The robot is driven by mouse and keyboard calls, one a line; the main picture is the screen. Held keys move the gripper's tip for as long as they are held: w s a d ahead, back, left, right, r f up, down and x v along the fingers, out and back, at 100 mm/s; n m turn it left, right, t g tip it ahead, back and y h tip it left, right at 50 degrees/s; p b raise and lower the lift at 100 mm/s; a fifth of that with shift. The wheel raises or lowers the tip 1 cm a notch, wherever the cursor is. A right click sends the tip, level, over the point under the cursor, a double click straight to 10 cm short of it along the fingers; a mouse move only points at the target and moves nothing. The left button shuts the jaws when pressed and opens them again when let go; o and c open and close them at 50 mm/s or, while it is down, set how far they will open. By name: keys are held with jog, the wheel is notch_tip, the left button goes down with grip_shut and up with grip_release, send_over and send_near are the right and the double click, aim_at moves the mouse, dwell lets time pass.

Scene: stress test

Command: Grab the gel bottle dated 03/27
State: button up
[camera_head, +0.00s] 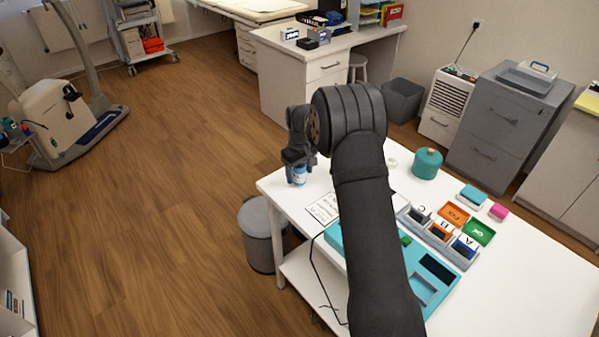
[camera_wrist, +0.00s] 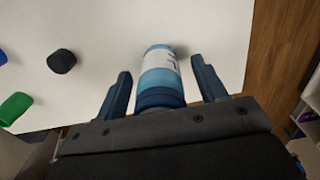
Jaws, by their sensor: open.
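A blue bottle with a pale label (camera_wrist: 160,68) lies between the two open fingers of my gripper (camera_wrist: 163,88) in the wrist view. Gaps show on both sides of it, so neither finger visibly touches it. Dark marks on the label are too small to read as a date. In the head view the bottle (camera_head: 296,175) stands near the far left corner of the white table (camera_head: 520,270), just below my gripper (camera_head: 295,158). My arm hides part of the table.
A teal canister (camera_head: 427,163) stands to the right of my arm. A grey tray with lettered cards (camera_head: 440,235), colored boxes and a teal mat (camera_head: 425,262) lie nearer. A paper sheet (camera_head: 323,208) lies close to the bottle. The table's left edge is near the bottle.

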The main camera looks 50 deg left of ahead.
jog(key=c, duration=1.1)
jog(key=shift+c, duration=0.2)
jog(key=shift+r, duration=0.15)
